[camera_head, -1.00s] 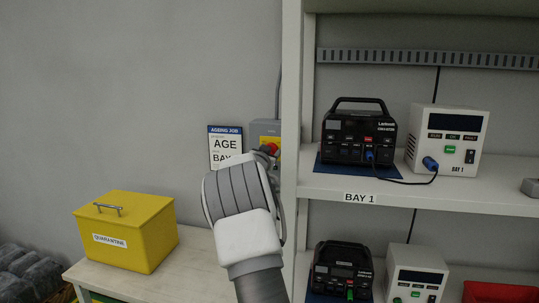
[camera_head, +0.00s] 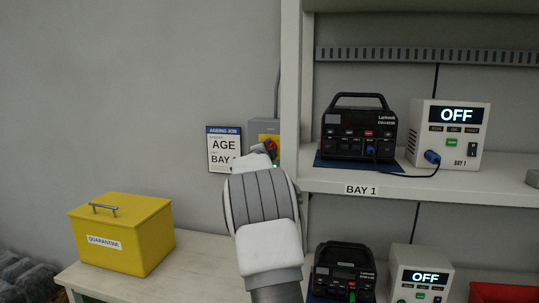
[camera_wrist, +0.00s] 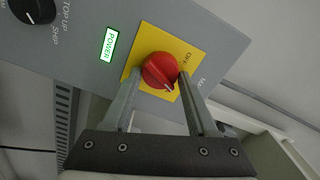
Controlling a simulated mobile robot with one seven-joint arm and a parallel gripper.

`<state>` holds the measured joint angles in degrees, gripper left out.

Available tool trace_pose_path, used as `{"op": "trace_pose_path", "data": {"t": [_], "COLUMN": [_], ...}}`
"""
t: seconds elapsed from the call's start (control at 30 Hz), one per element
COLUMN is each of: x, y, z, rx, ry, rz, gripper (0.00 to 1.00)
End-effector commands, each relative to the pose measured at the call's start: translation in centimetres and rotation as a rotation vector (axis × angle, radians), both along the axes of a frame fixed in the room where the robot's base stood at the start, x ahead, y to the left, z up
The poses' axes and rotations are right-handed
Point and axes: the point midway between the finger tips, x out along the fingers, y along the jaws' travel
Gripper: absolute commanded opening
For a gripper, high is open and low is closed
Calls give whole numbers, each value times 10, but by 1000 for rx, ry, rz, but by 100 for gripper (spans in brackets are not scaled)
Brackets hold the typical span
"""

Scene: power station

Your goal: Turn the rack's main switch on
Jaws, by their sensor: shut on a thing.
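The main switch is a red rotary knob (camera_wrist: 160,69) on a yellow plate (camera_wrist: 146,36) marked OFF on one side. In the wrist view my gripper (camera_wrist: 160,78) has one finger on each side of the knob, shut on it. The knob's pointer mark faces the lower right of that view. A lit POWER lamp (camera_wrist: 109,45) glows white-green beside the plate. In the head view the grey switch box (camera_head: 257,127) is on the left of the rack, and my wrist hides part of it.
The rack's shelf (camera_head: 470,192) holds a black power station (camera_head: 358,128) and a white tester (camera_head: 447,134) showing OFF. A similar pair stands below. A yellow quarantine box (camera_head: 121,232) sits on a bench at left. An ageing job sheet (camera_head: 224,149) hangs beside the switch box.

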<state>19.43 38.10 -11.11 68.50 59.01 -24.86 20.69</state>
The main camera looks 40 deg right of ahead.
Motion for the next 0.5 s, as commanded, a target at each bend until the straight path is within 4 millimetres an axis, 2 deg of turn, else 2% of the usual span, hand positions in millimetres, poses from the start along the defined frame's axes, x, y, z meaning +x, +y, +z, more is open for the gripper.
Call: {"op": "trace_pose_path", "data": {"t": [0.5], "x": [0], "y": [0], "z": [-2], "rx": [206], "ry": [-242], "rz": [0], "gripper": [3]}}
